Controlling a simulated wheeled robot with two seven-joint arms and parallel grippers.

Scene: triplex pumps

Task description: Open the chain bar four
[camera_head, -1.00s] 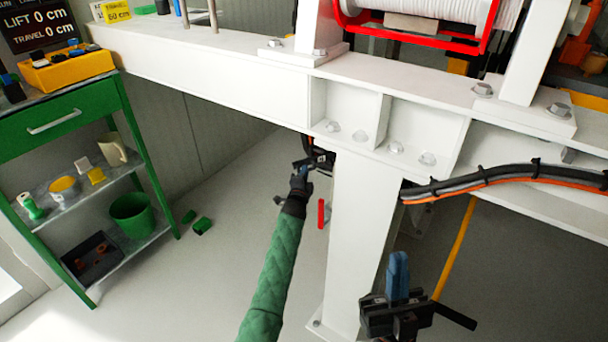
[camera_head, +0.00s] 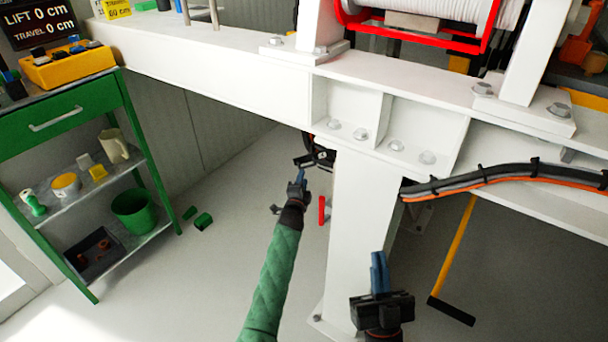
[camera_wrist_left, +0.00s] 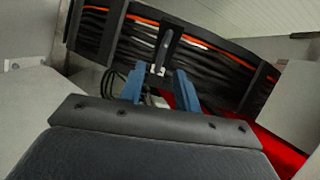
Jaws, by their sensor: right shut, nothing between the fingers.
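The black cable chain (camera_wrist_left: 205,50) crosses the left wrist view, with black and orange cables inside and dark crossbars over them. One grey bar (camera_wrist_left: 168,45) sits in the middle, ahead of my left fingers, with a small bright end near the fingertips. I cannot tell which bar is number four, nor whether this one is unlatched. My left gripper (camera_wrist_left: 160,76) has its two blue fingers apart, with no object clearly held. In the head view my left gripper (camera_head: 300,176) is just below the dark chain part (camera_head: 320,155) beside the white post. My right gripper (camera_head: 378,262) is shut and empty, in front of the post.
The white post (camera_head: 360,220) and beam (camera_head: 220,75) stand close to both arms. A red bar (camera_head: 322,210) is left of the post. A yellow pole (camera_head: 455,250) stands to the right. A green shelf cart (camera_head: 145,150) is at left; floor between is mostly clear.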

